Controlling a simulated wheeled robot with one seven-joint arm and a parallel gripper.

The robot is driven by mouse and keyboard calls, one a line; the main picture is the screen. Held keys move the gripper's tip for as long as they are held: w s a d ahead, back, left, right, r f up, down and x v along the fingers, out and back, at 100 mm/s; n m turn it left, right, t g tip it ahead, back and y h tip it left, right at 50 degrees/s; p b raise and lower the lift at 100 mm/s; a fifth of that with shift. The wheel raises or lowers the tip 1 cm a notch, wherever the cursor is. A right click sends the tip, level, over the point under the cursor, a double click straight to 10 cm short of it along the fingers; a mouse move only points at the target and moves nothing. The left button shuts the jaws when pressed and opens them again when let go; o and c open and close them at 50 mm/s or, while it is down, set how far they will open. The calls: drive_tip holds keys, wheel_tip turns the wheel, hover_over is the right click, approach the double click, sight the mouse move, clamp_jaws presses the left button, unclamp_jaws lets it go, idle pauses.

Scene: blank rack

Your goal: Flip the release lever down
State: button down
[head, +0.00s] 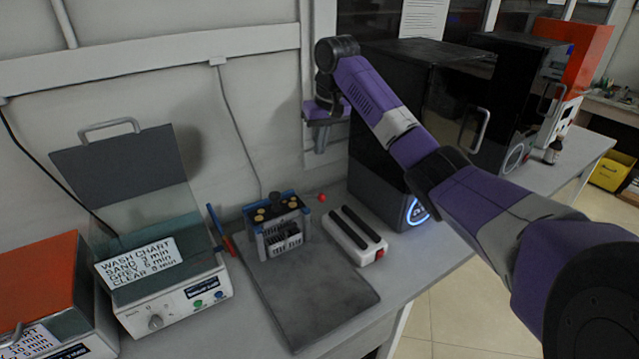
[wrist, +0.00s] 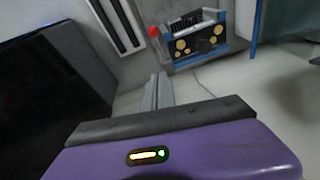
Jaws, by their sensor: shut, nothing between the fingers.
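The blank rack (head: 276,228) is a small grey and blue holder with yellow discs on top, standing on a dark mat (head: 318,290). It shows in the wrist view (wrist: 198,38) at the top, right of centre. A red knob (head: 322,197) sits just beyond the rack's right end; it shows beside the rack in the wrist view (wrist: 153,31). It looks like the end of the release lever, but its stalk is not clear. My gripper (wrist: 158,90) is shut and empty, its fingertips short of the rack and knob in the picture.
A white block (head: 345,233) with two dark bars stands right of the rack. A dark cabinet (head: 395,150) is behind it on the right. A wash unit (head: 175,295) with a raised lid stands left. The mat's front is clear.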

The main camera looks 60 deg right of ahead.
drive_tip(key=p, duration=0.2)
hover_over(312, 197)
drive_tip(key=d, duration=0.2)
drive_tip(key=s+a+f+x, duration=0.1)
drive_tip(key=s+x, duration=0.1)
drive_tip(key=x, duration=0.8)
drive_tip(key=shift+s+a+f+p, duration=0.2)
drive_tip(key=shift+s+a+p, duration=0.25)
drive_tip(key=shift+s+a, duration=0.3)
drive_tip(key=shift+s+a+f+p, duration=0.2)
drive_tip(key=shift+s+a+p, duration=0.35)
drive_tip(key=shift+s, duration=0.3)
drive_tip(key=shift+f, duration=0.1)
